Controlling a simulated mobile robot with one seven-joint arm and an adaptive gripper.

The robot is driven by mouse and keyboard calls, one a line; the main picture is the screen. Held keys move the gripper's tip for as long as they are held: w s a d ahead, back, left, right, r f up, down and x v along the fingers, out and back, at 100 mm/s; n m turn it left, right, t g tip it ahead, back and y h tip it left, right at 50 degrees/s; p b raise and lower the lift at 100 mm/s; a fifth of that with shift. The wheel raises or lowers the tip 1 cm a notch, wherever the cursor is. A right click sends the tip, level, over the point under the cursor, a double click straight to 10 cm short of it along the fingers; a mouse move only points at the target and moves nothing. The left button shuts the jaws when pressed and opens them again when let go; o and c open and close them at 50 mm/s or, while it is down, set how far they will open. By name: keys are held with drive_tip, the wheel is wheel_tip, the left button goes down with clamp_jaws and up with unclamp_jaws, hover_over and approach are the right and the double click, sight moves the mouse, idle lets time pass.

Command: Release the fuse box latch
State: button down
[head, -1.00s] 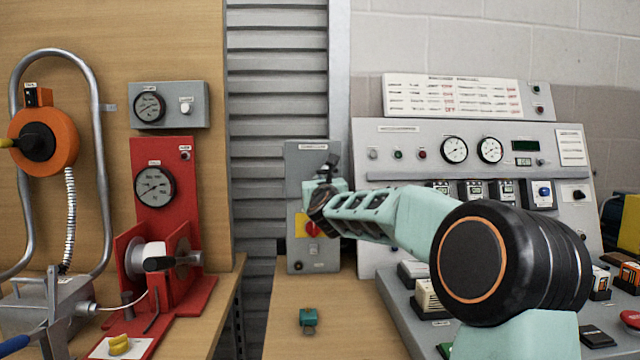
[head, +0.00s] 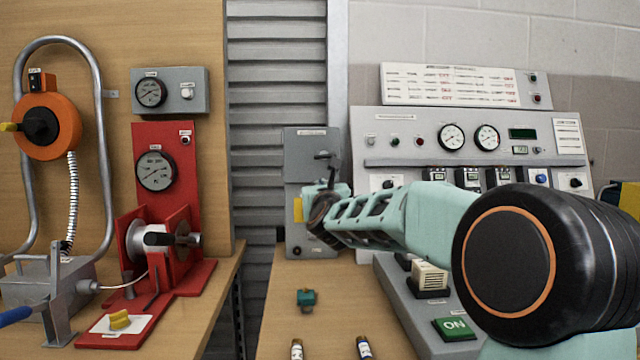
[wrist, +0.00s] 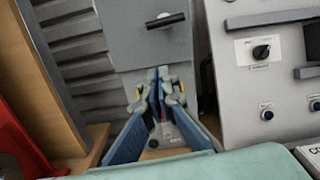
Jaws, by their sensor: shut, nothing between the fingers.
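The grey fuse box (head: 300,150) is upright on the back of the bench, its upper door closed as far as I can see. A black bar-shaped latch handle (wrist: 165,20) sticks out from the door in the wrist view. It also shows in the head view as a small dark bar (head: 325,156). My gripper (wrist: 159,76) is shut and empty, in front of the box and just below the handle in the picture, with a visible gap. In the head view, my arm hides much of the box's lower half, and the fingertips are hard to make out.
A grey control panel (head: 400,124) with gauges stands close on the right. Red equipment (head: 165,200) stands on the left bench, across a gap.

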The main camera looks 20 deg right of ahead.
drive_tip(key=shift+v, duration=1.9)
